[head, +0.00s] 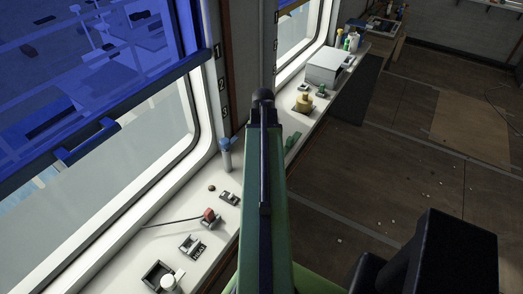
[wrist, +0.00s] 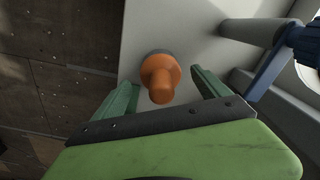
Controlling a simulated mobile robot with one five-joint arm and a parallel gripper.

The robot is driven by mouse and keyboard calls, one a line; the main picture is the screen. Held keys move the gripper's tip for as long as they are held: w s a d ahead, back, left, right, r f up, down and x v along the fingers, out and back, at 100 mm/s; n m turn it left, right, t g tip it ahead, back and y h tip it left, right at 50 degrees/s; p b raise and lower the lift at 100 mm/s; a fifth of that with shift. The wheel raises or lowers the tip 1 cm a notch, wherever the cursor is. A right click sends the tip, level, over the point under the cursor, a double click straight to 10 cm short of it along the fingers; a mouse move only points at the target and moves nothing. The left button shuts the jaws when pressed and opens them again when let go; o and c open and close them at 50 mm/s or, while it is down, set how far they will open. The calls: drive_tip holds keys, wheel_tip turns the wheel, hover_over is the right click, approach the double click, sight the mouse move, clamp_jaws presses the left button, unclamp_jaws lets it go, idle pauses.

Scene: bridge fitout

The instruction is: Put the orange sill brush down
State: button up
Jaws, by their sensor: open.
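The orange sill brush (wrist: 161,77) stands knob towards the camera on the white sill (wrist: 144,17) in the wrist view, its darker base against the surface. My gripper (wrist: 164,93) is open, with one green finger on each side of the brush. Gaps show between the brush and both fingers. In the head view my arm covers the brush, and only a bit of green finger shows beside the arm.
A grey cylinder with a blue handle (head: 225,155) stands on the sill close by, also right of my gripper in the wrist view (wrist: 262,31). Small fittings, a red-ended rod (head: 209,216) and a yellow knob (head: 303,102) lie along the sill. The floor is open on the right.

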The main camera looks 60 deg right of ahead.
wheel_tip(320, 180, up, 8)
drive_tip(key=p, duration=0.5)
drive_tip(key=shift+s+a+f+p, duration=0.1)
drive_tip(key=shift+f+p, duration=0.15)
drive_tip(key=shift+p, duration=0.1)
drive_tip(key=shift+f, duration=0.1)
